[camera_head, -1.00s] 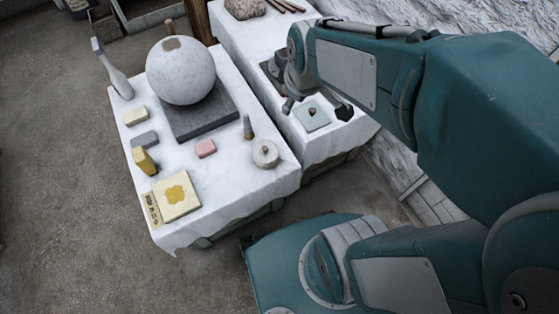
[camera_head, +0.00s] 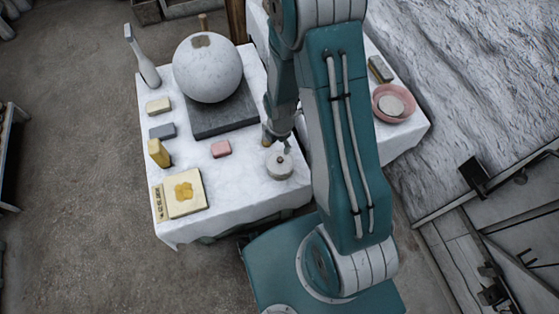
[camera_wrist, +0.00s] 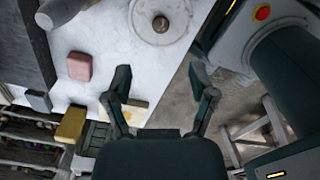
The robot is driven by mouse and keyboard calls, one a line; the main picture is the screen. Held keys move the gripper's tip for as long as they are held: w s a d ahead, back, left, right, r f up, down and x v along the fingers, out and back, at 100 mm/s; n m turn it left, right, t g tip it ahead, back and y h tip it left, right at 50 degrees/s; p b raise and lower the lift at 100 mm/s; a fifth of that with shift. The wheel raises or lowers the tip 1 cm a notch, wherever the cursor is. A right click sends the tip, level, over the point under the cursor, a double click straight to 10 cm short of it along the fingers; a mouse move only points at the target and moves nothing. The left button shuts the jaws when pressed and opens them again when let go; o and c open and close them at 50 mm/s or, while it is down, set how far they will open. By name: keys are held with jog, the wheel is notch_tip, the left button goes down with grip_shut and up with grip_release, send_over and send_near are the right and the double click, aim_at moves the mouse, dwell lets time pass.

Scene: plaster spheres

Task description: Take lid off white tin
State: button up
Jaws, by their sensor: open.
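The white tin (camera_head: 280,166) is a small round tin with a knobbed lid, near the front right corner of the cloth-covered table (camera_head: 235,185). The lid (camera_wrist: 174,15) looks seated on the tin, its brown knob (camera_wrist: 161,23) showing from above in the wrist view. My gripper (camera_head: 279,136) is close behind and above the tin in the head view, apart from it. In the wrist view my gripper (camera_wrist: 160,72) has its two fingers spread with nothing between them, the tin lying beyond the fingertips at the top.
A large plaster sphere (camera_head: 207,68) rests on a dark slab (camera_head: 222,115) behind the tin. A pink block (camera_head: 221,149) lies to its left. A yellow block (camera_head: 159,153) and a patterned tile (camera_head: 184,194) are farther left. A pink bowl (camera_head: 381,108) is on the second table.

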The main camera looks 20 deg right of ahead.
aim_at(280, 159)
jog(key=f, duration=0.4)
jog(key=shift+d, duration=0.2)
jog(key=shift+a+f, duration=0.2)
jog(key=shift+f, duration=0.6)
jog(key=shift+d+f, duration=0.15)
jog(key=shift+f, duration=2.2)
jog(key=c, duration=0.9)
